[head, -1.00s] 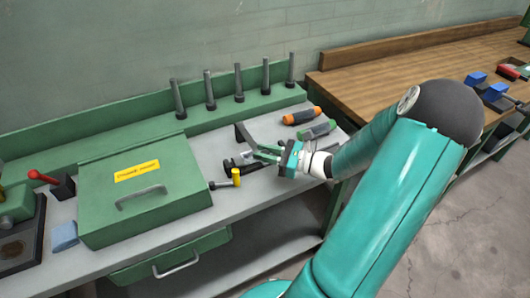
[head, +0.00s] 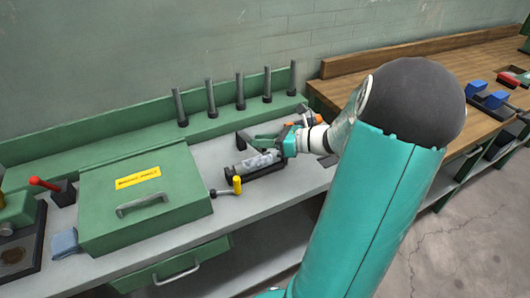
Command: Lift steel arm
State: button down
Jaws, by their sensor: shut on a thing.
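A dark steel arm (head: 242,140) stands at the back left end of a low dark cradle (head: 262,172) on the grey benchtop. The fingers cover most of the grip, so the exact contact is hidden. A pale grey cylinder (head: 255,163) lies along the cradle, below the fingers.
A green box with a yellow label (head: 100,205) stands left of the cradle. Several upright dark pegs (head: 240,92) line the back ledge. An orange-ended bobbin (head: 296,122) is partly hidden behind my gripper.

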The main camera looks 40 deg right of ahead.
jog(key=w+d+r+m+g, duration=0.2)
jog(key=w+r, duration=0.3)
jog(key=w, duration=0.3)
jog(key=w+d+r+m+g, duration=0.2)
jog(key=w+r+g, duration=0.2)
jog(key=w, duration=0.4)
jog(key=shift+d+r+g, duration=0.4)
jog(key=shift+r, duration=0.1)
jog(key=shift+w, duration=0.1)
jog(key=c, duration=1.2)
grip_release()
jog(key=shift+w+d+f, duration=0.1)
jog(key=v, duration=1.4)
